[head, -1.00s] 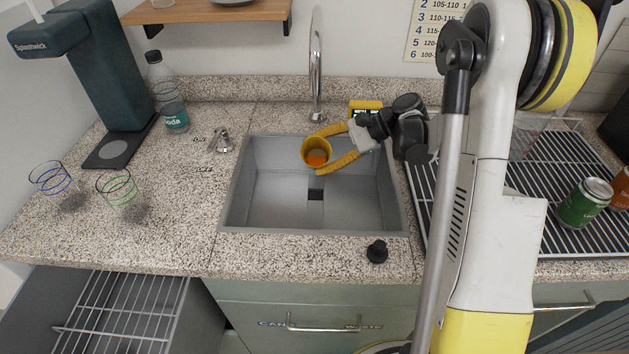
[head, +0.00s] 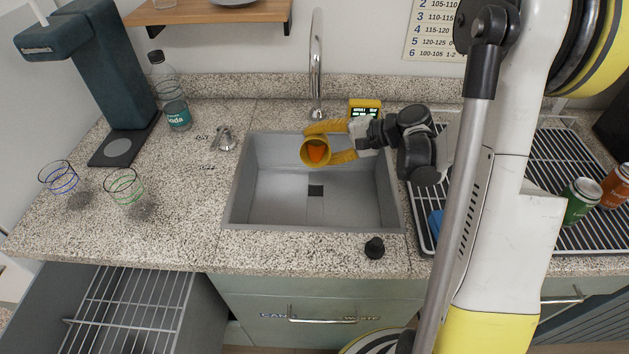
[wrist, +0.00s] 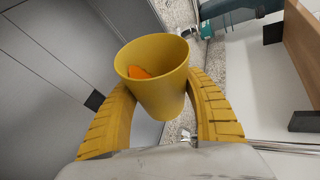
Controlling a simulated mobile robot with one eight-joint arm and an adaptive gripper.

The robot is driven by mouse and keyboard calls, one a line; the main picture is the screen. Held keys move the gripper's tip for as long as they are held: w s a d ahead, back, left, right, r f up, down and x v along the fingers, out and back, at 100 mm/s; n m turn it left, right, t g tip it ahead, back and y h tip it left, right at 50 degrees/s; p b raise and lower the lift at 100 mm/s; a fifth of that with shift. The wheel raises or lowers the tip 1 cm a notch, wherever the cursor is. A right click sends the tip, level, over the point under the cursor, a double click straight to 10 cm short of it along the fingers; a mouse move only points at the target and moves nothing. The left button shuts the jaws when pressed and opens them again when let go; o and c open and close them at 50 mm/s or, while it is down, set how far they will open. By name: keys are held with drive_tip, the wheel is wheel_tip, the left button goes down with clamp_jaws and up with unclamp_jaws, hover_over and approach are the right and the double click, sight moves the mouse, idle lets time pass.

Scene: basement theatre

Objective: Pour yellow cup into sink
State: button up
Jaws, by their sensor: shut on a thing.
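My gripper (head: 331,143) has its yellow fingers shut on the yellow cup (head: 308,153). The cup is held over the back part of the grey sink (head: 350,208), and its open mouth is tilted toward the head camera. Something orange shows inside the cup. In the wrist view the cup (wrist: 160,92) sits between the two ribbed fingers (wrist: 163,112), with orange contents against its inner wall. The sink's dark drain (head: 316,190) shows below the cup.
A tall faucet (head: 316,65) rises behind the sink. A yellow device (head: 365,107) stands behind my gripper. Two glasses (head: 124,187) (head: 59,178) and a soda bottle (head: 170,92) stand left. A black knob-like piece (head: 375,248) lies in front; cans (head: 581,200) stand on a rack at right.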

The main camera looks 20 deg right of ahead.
drive_tip(key=shift+r, duration=0.15)
drive_tip(key=shift+s+a+r+n+t, duration=0.15)
drive_tip(key=shift+s+n+t, duration=0.15)
drive_tip(key=shift+n+t, duration=0.1)
drive_tip(key=shift+s+a+r+n+t+b, duration=0.2)
drive_tip(key=shift+s+r+n+t+b, duration=0.1)
drive_tip(key=shift+s+n+b, duration=0.15)
drive_tip(key=shift+r, duration=0.1)
drive_tip(key=shift+s+a+r+n+t+b, duration=0.1)
drive_tip(key=shift+s+r+n+t+b, duration=0.15)
drive_tip(key=shift+n+t+b, duration=0.3)
